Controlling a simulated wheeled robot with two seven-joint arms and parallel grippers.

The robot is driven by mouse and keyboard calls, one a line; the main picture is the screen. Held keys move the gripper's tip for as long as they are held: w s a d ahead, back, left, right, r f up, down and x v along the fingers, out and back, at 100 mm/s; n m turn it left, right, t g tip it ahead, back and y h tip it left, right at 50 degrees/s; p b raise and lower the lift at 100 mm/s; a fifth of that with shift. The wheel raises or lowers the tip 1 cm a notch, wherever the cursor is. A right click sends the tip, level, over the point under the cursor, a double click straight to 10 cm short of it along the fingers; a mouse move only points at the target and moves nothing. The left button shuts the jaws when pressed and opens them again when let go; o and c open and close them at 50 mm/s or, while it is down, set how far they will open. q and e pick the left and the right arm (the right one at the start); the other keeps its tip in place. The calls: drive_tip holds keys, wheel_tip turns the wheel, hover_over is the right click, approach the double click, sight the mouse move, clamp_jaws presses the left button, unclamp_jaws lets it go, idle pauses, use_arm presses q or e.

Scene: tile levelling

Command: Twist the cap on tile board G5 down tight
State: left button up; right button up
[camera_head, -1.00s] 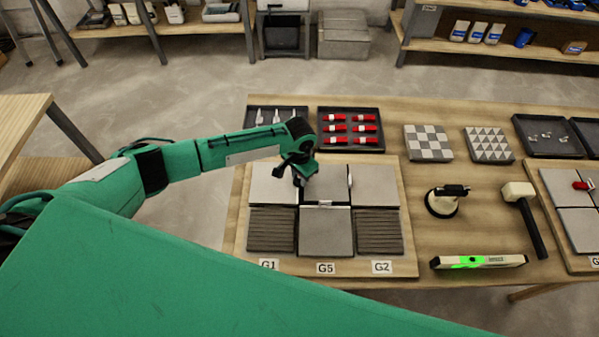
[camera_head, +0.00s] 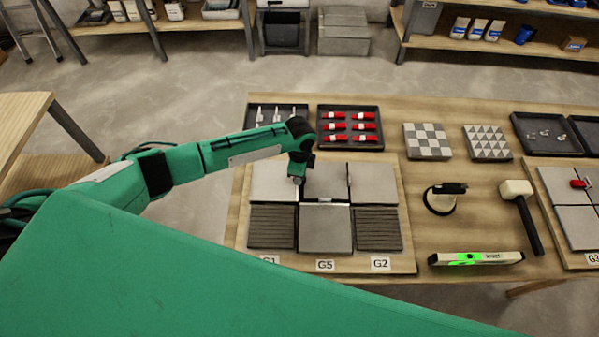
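The tile board (camera_head: 408,240) lies on the table with two rows of tiles, labelled G1, G5 and G2 along its front edge. The G5 label (camera_head: 325,265) sits below a plain grey tile (camera_head: 325,232), between two dark ribbed tiles. A pale clip (camera_head: 327,201) stands at the seam behind that tile. Another thin pale clip (camera_head: 348,178) stands between the back middle and back right tiles. My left gripper (camera_head: 298,182) points down near the seam between the back left and back middle tiles. Its fingers are too small and dark to read, and no cap shows there. My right gripper is out of view.
A tray of red caps (camera_head: 348,145) and a tray of pale clips (camera_head: 276,108) stand behind the board. To the right are a suction cup (camera_head: 441,202), a mallet (camera_head: 522,205) and a level (camera_head: 477,259). Another board with a red cap (camera_head: 579,184) lies far right.

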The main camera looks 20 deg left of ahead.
use_arm(q)
drive_tip(key=m, duration=0.5)
drive_tip(key=shift+m+b, duration=0.3)
drive_tip(key=m+b, duration=0.1)
drive_tip(key=m, duration=0.4)
drive_tip(key=shift+m, duration=0.3)
drive_tip(key=m+b, duration=0.1)
drive_tip(key=m, duration=0.4)
drive_tip(key=shift+b, duration=0.3)
drive_tip(key=m+b, duration=0.1)
drive_tip(key=m, duration=0.4)
drive_tip(key=shift+m, duration=0.3)
drive_tip(key=o, duration=1)
